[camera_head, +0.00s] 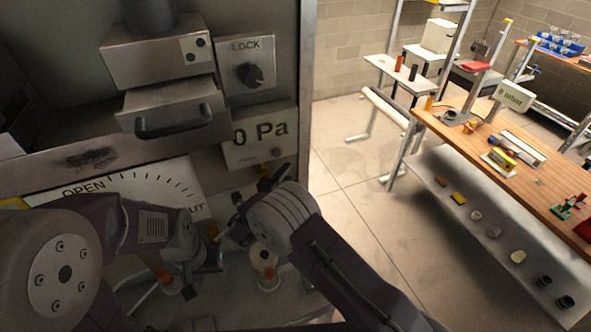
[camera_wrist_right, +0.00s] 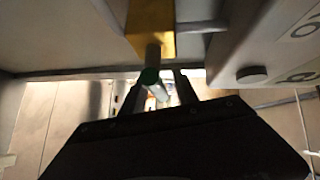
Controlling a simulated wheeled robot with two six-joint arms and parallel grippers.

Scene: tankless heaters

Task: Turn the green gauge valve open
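A pale rod (camera_wrist_right: 158,92) runs from the cap toward my fingers. My right gripper (camera_wrist_right: 159,98) is open, with its fingers on either side of the rod and a gap visible. In the head view, my right gripper (camera_head: 251,192) is in front of the cabinet, below the 0 Pa display (camera_head: 259,134); the green valve is not clearly visible there. My left gripper (camera_head: 203,262) is low before the dial (camera_head: 150,186) marked OPEN; its fingers are unclear.
The cabinet has a LOCK knob (camera_head: 250,75) and a drawer handle (camera_head: 173,121) above my arms. Red-orange fittings (camera_head: 270,273) stand low near my grippers. A wooden workbench (camera_head: 462,136) with tools stands to the right. Open floor (camera_head: 352,213) lies between.

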